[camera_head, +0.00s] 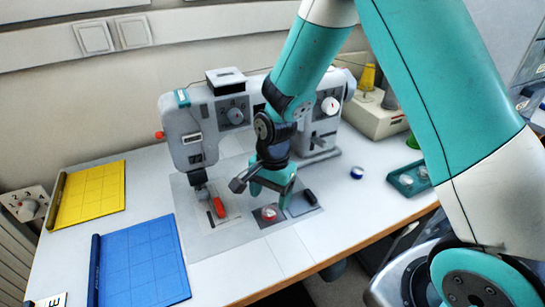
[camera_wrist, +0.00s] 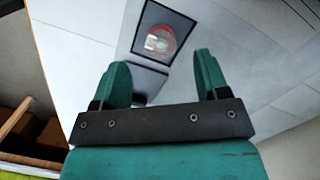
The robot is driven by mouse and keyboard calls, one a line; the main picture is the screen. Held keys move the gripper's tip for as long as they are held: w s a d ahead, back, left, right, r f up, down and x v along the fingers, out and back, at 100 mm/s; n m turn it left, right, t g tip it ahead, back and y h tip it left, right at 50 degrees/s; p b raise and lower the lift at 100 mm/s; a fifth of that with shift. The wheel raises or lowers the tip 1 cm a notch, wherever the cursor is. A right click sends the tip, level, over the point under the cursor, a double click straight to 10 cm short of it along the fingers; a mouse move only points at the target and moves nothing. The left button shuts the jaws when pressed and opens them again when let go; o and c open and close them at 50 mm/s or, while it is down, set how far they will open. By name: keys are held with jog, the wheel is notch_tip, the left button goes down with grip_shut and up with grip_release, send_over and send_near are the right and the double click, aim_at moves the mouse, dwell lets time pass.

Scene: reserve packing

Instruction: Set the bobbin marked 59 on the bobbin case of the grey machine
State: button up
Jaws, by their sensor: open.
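The grey machine (camera_head: 225,112) is a sewing machine standing on the white table. In front of it is a dark square recess (camera_head: 257,222), where the bobbin case seems to be. A red-rimmed, pale bobbin (camera_head: 269,213) sits in this recess. It also shows in the wrist view (camera_wrist: 160,41), lying flat inside the dark frame; its number is too small to read. My gripper (camera_head: 271,191) is open and empty, just above the bobbin and apart from it. In the wrist view, its two green fingers (camera_wrist: 163,72) are spread, with the bobbin beyond their tips.
A blue-rimmed bobbin (camera_head: 357,172) lies on the table to the right. A green tray (camera_head: 396,183) holds pale bobbins. A red piece (camera_head: 219,207) is by the needle. Yellow (camera_head: 90,194) and blue (camera_head: 142,263) mats lie left. A cream machine (camera_head: 378,118) stands behind right.

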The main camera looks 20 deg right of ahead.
notch_tip(320, 180, up, 20)
jog(key=d+p, duration=0.1)
jog(key=p, duration=0.6)
jog(key=shift+w+d+p, duration=0.15)
jog(key=shift+w+p, duration=0.2)
jog(key=shift+w, duration=0.1)
jog(key=s+a+r+n+y, duration=0.1)
jog(key=s+a+r+n, duration=0.2)
jog(key=s+n, duration=0.6)
jog(key=s+a+r+n+y, duration=0.2)
jog(key=s+r+n, duration=0.4)
jog(key=s+n, duration=0.3)
jog(key=shift+s+a+r+t, duration=0.15)
jog(key=shift+s+a+t, duration=0.25)
jog(key=shift+s+a, duration=0.4)
jog(key=shift+d, duration=0.1)
